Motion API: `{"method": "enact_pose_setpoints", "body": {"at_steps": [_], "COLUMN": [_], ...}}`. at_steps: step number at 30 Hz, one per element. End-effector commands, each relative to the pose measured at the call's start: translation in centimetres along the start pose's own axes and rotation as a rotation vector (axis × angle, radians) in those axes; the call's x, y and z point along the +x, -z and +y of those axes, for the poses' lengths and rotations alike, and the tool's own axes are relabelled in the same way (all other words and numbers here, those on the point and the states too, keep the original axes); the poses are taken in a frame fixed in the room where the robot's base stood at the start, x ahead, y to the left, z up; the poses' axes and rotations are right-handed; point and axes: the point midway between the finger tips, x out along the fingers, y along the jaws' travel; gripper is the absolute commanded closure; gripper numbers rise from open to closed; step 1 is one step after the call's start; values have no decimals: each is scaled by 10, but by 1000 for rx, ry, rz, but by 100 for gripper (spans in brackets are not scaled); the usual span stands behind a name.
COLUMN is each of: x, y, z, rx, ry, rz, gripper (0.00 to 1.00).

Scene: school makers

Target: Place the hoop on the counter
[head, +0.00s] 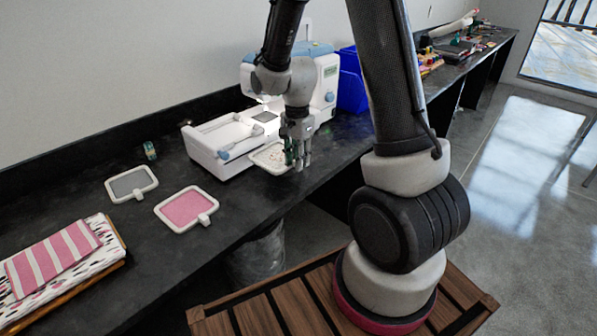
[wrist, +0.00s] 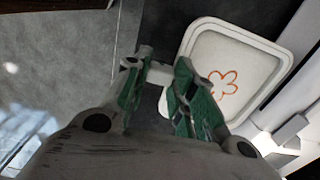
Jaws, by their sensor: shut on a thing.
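The hoop (head: 268,156) is a white rounded-square frame with pale fabric. In the wrist view the hoop (wrist: 236,60) shows an orange flower outline. My gripper (head: 297,158) is at the hoop's right side, near the front edge of the dark counter (head: 150,237). In the wrist view my gripper (wrist: 163,70) has its green-padded fingers closed on the white clamp tab at the hoop's edge. The hoop lies roughly flat, right beside the sewing machine. I cannot tell whether it touches the counter or the machine.
The white embroidery machine (head: 222,140) stands behind and left of the hoop. A grey hoop (head: 131,183) and a pink hoop (head: 186,208) lie on the counter to the left, with folded fabrics (head: 65,260) farther left. A blue bin (head: 352,85) stands behind. Bare counter lies between.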

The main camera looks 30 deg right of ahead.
Motion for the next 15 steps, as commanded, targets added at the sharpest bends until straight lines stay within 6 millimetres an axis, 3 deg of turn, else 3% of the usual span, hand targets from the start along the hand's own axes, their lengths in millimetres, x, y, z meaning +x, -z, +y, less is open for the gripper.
{"method": "enact_pose_setpoints", "body": {"at_steps": [12,15], "x": [52,56], "y": [0,0], "z": [0,0], "rx": [0,0], "ry": [-1,0], "rz": [0,0], "gripper": [99,99]}}
